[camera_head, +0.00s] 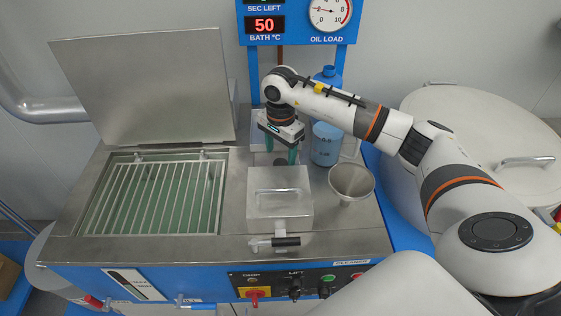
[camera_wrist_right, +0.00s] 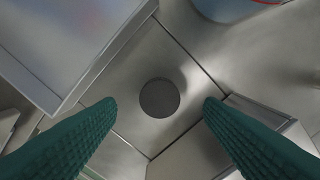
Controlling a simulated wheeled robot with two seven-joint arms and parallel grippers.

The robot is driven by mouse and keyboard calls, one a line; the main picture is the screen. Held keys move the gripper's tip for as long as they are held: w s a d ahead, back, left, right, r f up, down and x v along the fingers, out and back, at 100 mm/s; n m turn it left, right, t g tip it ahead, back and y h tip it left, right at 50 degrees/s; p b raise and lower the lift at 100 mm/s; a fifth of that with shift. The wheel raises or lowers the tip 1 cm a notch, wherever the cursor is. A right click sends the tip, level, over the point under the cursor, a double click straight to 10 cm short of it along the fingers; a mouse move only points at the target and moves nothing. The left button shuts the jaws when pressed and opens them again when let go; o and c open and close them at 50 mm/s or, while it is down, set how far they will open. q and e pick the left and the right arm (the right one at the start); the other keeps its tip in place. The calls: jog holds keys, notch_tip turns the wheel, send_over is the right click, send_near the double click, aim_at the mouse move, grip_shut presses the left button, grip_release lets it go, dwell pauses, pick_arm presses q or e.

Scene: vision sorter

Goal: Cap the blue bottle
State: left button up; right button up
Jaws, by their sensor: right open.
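The blue bottle (camera_head: 326,150) stands upright at the back right of the steel worktop, partly hidden behind my right arm. Its blue top (camera_head: 328,72) shows above the arm; I cannot tell whether that is a cap or the neck. A bluish rounded edge at the top of the wrist view (camera_wrist_right: 226,8) looks like its base. My right gripper (camera_head: 282,150) points down, left of the bottle and behind the steel box. Its green fingers (camera_wrist_right: 160,102) are open and empty above a round dark disc or recess (camera_wrist_right: 159,98). My left gripper is not in view.
A lidded steel box (camera_head: 280,206) with a front handle stands in front of the gripper. A grated bath (camera_head: 150,197) with a raised lid (camera_head: 150,85) fills the left. A display panel (camera_head: 297,20) stands behind.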

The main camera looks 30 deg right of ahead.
aim_at(281, 163)
jog(key=shift+f+p, duration=0.3)
jog(key=shift+f, duration=1.35)
jog(key=c, duration=1)
